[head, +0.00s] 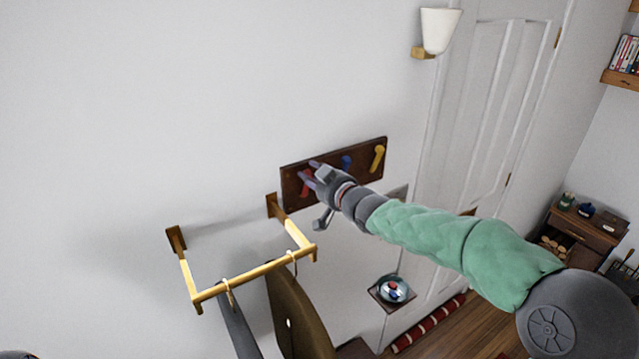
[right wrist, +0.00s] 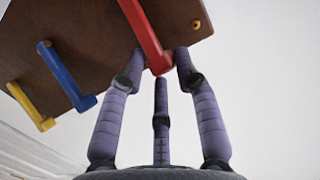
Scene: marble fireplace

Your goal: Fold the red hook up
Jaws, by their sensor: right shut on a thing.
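A dark wooden board (head: 292,187) with coloured hooks is on the white wall. The red hook (head: 306,186) is at its left part in the head view, partly hidden by my right gripper (head: 309,173). In the right wrist view, the red hook (right wrist: 144,32) runs from the board down between my gripper's fingers (right wrist: 160,58). The fingers are closed around its free end. The blue hook (head: 346,162) and yellow hook (head: 378,157) are to its right in the head view. My left gripper is out of view.
A golden rail (head: 250,275) with hanging items juts from the wall below and left of the board. A wall lamp (head: 438,32) is above right, beside a white door (head: 500,100). A small shelf (head: 380,298) holding a glassy round object is lower down.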

